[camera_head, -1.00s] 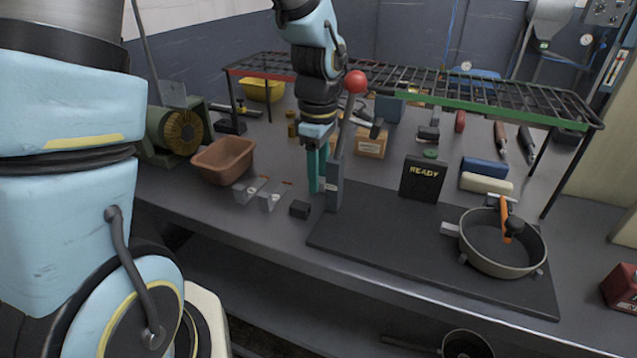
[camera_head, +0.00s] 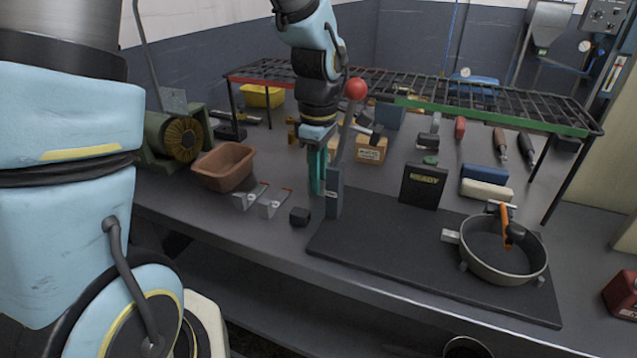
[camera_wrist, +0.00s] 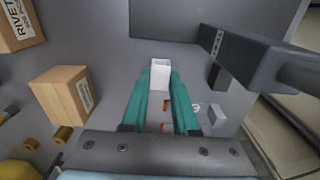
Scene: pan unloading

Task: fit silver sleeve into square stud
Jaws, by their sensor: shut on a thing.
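My gripper (camera_head: 317,188) has teal fingers pointing down over the bench, just left of the lever post. In the wrist view my gripper (camera_wrist: 160,88) is shut on a pale, square-ended silver sleeve (camera_wrist: 160,73), which shows between the fingertips. In the head view the sleeve is not clearly seen. I cannot make out the square stud with certainty. A small black block (camera_head: 300,216) sits on the bench near the fingertips, to their lower left. Two clear brackets (camera_head: 272,203) with pale round parts stand farther left.
The lever post (camera_head: 334,192) with a red ball (camera_head: 356,88) stands close beside my gripper. A wire rack (camera_head: 470,95) spans the bench behind. A black mat (camera_head: 385,240) holds a pan (camera_head: 500,262) and a dark sign (camera_head: 423,188). A brown bin (camera_head: 223,167) is at left.

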